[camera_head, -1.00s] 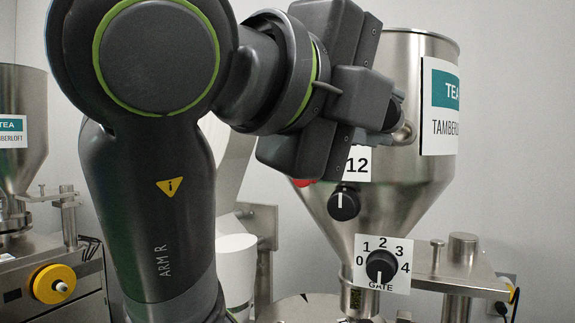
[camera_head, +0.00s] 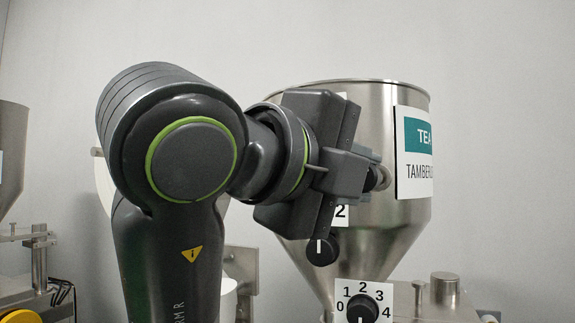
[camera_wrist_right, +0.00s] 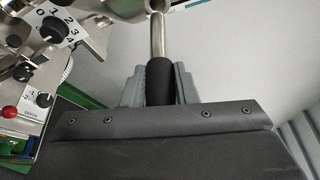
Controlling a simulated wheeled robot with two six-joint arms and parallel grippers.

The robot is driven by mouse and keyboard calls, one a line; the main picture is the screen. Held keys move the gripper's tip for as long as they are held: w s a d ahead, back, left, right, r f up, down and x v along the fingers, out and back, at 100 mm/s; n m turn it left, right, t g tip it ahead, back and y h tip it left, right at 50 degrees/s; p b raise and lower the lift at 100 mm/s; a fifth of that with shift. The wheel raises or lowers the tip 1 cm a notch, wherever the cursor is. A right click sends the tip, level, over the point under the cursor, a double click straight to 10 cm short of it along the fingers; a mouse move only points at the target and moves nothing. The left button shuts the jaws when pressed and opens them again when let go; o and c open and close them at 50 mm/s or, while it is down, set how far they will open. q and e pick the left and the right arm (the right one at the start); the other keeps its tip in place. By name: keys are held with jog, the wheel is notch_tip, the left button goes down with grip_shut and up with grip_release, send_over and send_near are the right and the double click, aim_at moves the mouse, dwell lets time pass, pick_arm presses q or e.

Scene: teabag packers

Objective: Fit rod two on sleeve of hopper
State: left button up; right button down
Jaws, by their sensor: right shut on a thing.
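The steel hopper (camera_head: 350,262) stands right of centre in the head view, with a TEA label on its side. A short round metal fitting (camera_head: 381,178), seemingly the sleeve, sticks out of its wall. My right gripper (camera_head: 366,168) is right in front of that fitting. In the right wrist view, my right gripper (camera_wrist_right: 159,84) is shut on the black grip of a rod (camera_wrist_right: 159,78). The rod's bare steel shaft runs up to a metal collar (camera_wrist_right: 152,5) at the top edge. Whether its end is inside or only touching, I cannot tell. My left gripper is out of view.
A gate dial (camera_head: 362,309) and another black knob (camera_head: 322,250) sit below the fitting, near my gripper. A second steel hopper (camera_head: 12,160) stands at the far left. A red-knobbed depth control (camera_wrist_right: 10,112) shows in the wrist view. The wall behind is clear.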

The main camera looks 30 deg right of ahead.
jog(key=shift+w+d+p, duration=0.35)
jog(key=shift+w+d, duration=0.35)
jog(key=shift+d, duration=0.2)
dwell(1.0)
jog(key=shift+w+d, duration=0.25)
jog(key=shift+d, duration=0.05)
jog(key=shift+w+d, duration=0.25)
jog(key=w+d+p, duration=0.4)
jog(key=w+d, duration=0.1)
jog(key=d, duration=0.2)
jog(key=shift+w, duration=0.35)
dwell(2.8)
jog(key=c, duration=1.1)
grip_release()
jog(key=shift+o, duration=0.2)
jog(key=shift+a, duration=0.15)
